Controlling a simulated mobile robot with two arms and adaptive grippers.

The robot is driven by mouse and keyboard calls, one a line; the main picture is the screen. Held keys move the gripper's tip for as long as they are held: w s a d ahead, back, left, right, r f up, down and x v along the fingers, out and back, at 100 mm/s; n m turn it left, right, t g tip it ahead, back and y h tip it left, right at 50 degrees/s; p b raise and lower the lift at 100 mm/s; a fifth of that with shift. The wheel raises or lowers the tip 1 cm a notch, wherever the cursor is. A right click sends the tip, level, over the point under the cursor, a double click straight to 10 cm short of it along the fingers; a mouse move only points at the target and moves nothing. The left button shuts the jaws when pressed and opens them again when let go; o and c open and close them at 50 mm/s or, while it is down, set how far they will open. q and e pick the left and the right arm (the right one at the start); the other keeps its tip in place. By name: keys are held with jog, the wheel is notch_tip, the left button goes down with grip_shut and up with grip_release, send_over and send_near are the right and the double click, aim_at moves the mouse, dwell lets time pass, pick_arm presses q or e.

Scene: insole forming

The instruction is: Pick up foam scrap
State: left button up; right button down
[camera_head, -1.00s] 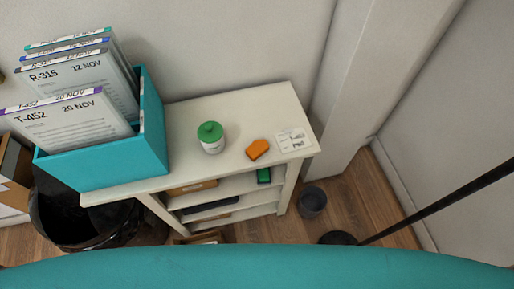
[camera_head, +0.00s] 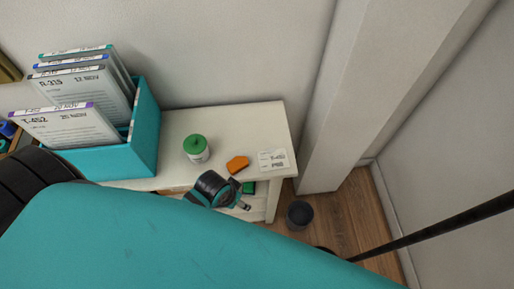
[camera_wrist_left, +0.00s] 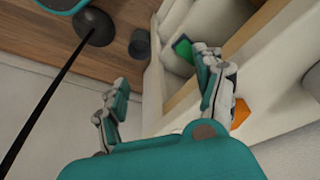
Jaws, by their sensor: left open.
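The foam scrap (camera_head: 237,164) is a small orange piece lying flat on the white shelf top (camera_head: 228,122), between the green-capped jar (camera_head: 197,149) and a white printed card (camera_head: 273,159). In the left wrist view the orange scrap (camera_wrist_left: 240,113) shows at the right, partly behind one finger. My left gripper (camera_head: 241,195) is just in front of the shelf's front edge, on the near side of the scrap. In the left wrist view its two fingers (camera_wrist_left: 163,72) are spread wide with nothing between them. My right gripper is not in view.
A teal file box (camera_head: 146,128) with upright labelled folders stands at the shelf's left end. A green item (camera_head: 248,187) lies on the shelf below. A dark cup (camera_head: 300,215) stands on the floor to the right. A black pole (camera_head: 440,228) crosses at the right.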

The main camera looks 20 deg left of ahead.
pick_arm(q)
notch_tip(320, 180, up, 3)
jog(key=d, duration=0.1)
notch_tip(320, 180, up, 16)
jog(key=r+m+g+p, duration=0.1)
jog(key=m+g+p, duration=0.2)
jog(key=m, duration=0.1)
send_over(235, 164)
jog(key=shift+y, duration=0.4)
jog(key=f, duration=1.1)
jog(key=shift+w+d+f+p, duration=0.1)
jog(key=shift+w+f+p, duration=0.1)
jog(key=shift+p, duration=0.2)
jog(key=shift+f, duration=0.5)
notch_tip(235, 164, down, 4)
jog(key=shift+s+f+p, duration=0.1)
jog(key=shift+s+p, duration=0.05)
jog(key=shift+p, duration=0.45)
jog(key=shift+f, duration=0.45)
jog(key=c, duration=0.8)
